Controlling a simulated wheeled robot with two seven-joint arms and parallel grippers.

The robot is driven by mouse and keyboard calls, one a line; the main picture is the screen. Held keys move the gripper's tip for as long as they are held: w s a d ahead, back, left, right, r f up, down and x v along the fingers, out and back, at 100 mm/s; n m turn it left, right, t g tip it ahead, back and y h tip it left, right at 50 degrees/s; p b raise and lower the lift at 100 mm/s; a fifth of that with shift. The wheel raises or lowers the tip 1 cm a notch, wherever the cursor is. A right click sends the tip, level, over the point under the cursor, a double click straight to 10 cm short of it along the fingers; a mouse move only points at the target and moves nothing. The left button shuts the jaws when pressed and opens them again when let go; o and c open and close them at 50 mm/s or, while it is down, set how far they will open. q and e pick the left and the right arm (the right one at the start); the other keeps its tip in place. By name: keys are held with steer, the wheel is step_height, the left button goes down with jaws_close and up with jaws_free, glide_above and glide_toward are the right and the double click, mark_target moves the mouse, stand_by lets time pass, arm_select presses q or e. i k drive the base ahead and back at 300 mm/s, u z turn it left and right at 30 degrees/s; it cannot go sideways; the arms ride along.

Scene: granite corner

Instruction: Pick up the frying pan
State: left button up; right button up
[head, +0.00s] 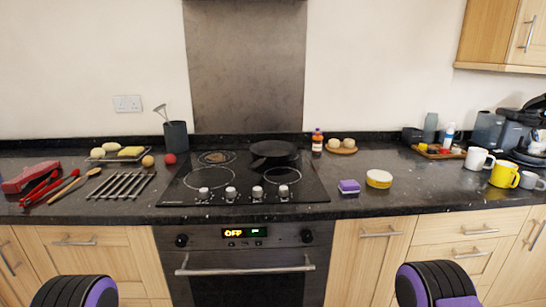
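A black frying pan (276,149) sits on the back right burner of the black hob (320,190). Its handle seems to point toward the front left. Neither of my grippers is in view. Only black and purple parts of my arms show at the bottom left and bottom right, well in front of the counter and apart from the pan.
Knobs (257,192) line the hob's front, above an oven (246,268). A purple sponge (348,186), yellow-rimmed tub (379,179) and bottle (317,141) stand right of the hob. A metal rack (122,186) and utensil holder (176,137) stand left.

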mark_target(272, 152)
steer(key=u, duration=1.85)
steer(key=i, duration=1.2)
steer(key=z, duration=3.1)
